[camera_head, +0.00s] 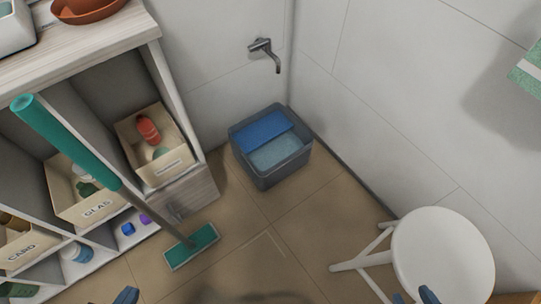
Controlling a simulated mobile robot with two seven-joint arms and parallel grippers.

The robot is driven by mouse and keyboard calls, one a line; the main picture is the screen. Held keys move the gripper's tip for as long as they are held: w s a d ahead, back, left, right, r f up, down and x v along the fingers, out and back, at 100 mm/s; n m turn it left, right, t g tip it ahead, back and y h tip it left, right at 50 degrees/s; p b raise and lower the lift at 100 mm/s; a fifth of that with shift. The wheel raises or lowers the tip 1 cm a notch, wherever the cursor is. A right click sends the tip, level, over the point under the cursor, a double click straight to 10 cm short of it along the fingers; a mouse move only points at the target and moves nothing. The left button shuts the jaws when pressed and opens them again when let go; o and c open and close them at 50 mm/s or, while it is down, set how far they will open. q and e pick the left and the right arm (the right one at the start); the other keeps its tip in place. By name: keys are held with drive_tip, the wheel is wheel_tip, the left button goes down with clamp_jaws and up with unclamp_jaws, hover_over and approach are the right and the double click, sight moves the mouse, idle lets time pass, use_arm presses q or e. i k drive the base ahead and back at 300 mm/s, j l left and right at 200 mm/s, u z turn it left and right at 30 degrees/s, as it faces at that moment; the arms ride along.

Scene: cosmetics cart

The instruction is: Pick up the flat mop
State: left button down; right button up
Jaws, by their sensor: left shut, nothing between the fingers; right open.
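The flat mop leans against the shelf unit on the left, its thick green grip (65,143) up near the shelf top. Its thin grey-brown pole slants down to the right to a flat green head (192,247) resting on the tiled floor. My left gripper (126,296) shows only as a dark blue tip at the bottom edge; it is shut and empty, apart from the mop and below its head in the picture. My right gripper (413,297) is open at the bottom edge, by the stool; only its fingertips show, with nothing seen between them.
The shelf unit (185,192) holds labelled bins and bottles. A grey bucket (272,177) with blue contents stands in the corner under a wall tap (265,52). A white stool (443,258) stands at the right. The floor between mop head and stool is clear.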

sight(26, 107)
drive_tip(key=k+j+u, duration=0.15)
drive_tip(key=k+u, duration=0.2)
drive_tip(key=k+j+u, duration=0.35)
drive_tip(key=i+l, duration=0.1)
